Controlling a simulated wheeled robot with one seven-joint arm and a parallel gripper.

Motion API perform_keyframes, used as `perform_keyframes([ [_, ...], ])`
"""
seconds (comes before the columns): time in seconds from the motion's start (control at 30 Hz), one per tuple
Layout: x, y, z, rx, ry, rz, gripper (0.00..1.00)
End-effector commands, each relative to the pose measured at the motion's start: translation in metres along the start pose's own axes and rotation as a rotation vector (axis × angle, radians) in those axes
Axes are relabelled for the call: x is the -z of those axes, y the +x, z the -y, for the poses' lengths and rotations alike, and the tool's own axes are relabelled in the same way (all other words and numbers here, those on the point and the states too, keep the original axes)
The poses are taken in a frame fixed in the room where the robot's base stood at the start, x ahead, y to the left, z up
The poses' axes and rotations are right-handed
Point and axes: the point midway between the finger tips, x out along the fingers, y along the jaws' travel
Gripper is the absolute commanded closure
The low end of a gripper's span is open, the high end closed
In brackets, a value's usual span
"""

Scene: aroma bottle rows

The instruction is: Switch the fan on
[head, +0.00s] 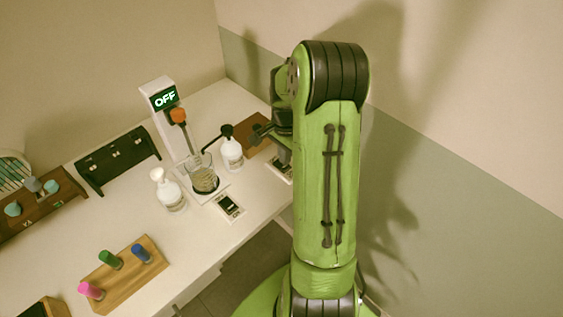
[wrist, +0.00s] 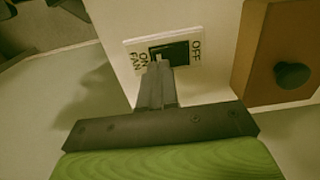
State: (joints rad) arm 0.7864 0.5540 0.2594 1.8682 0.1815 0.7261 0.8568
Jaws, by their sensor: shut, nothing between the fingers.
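The fan switch (wrist: 180,50) shows in the wrist view as a white plate with a dark rocker, marked ON FAN at its left end and OFF at its right end. My gripper (wrist: 158,66) is shut and empty. Its fingertips are at the switch, over the lower left part of the dark rocker by the ON label. I cannot tell whether they touch it, and they hide part of it.
A brown block (wrist: 254,50) with a dark knob is right of the switch. In the head view, a white stand (head: 160,95) has a display reading OFF. Pump bottles (head: 168,190), a beaker (head: 204,180) and a wooden rack (head: 122,280) with coloured vials stand on the white table (head: 200,245).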

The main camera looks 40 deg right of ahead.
Motion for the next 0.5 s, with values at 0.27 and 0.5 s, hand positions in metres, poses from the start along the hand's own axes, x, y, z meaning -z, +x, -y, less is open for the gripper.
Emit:
perform_keyframes([
  [0.27,-0.0001,0.0051,0.0,0.0,0.0,0.0,1.0],
  [0.5,-0.0001,0.0087,0.0,0.0,0.0,0.0,1.0],
])
